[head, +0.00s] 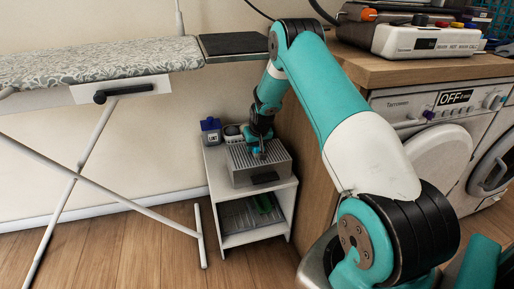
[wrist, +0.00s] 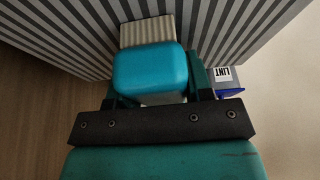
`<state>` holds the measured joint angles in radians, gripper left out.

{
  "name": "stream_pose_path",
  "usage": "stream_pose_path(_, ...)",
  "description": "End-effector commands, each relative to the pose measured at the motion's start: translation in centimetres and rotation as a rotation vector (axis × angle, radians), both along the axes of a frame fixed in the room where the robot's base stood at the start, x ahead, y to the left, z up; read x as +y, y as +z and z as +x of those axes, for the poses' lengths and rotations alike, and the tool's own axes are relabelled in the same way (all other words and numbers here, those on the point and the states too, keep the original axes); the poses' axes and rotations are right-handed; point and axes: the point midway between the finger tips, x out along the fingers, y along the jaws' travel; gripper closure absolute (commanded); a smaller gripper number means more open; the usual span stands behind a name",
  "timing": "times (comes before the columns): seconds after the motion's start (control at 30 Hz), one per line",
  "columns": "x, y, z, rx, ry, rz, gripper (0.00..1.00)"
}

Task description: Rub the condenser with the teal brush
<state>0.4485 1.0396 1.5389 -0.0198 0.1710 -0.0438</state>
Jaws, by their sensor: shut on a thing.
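The condenser (head: 277,174) is a grey box with a finned top on the upper board of a small white shelf. Its grey-striped fins (wrist: 260,35) fill the far part of the wrist view. My gripper (head: 258,151) is down over the condenser's top. In the wrist view my gripper (wrist: 152,88) is shut on the teal brush (wrist: 150,70), with a finger on each side of its block. Cream bristles (wrist: 148,30) show beyond the block, against the fins. I cannot tell whether they press on the fins. The brush is mostly hidden in the head view.
A blue-lidded lint container (head: 210,131) stands behind the condenser at left; its LINT label (wrist: 224,74) shows in the wrist view. An ironing board (head: 100,62) is left, a wooden counter (head: 440,68) right.

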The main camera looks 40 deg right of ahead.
Motion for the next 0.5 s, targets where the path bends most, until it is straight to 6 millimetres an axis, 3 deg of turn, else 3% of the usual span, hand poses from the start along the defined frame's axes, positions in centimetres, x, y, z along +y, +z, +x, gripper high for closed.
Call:
stream_pose_path(0.23, -0.3, -0.2, 1.2, -0.001, 0.000, 0.000, 0.72)
stream_pose_path(0.5, 0.1, 0.0, -0.1, 0.005, 0.000, 0.002, 0.72)
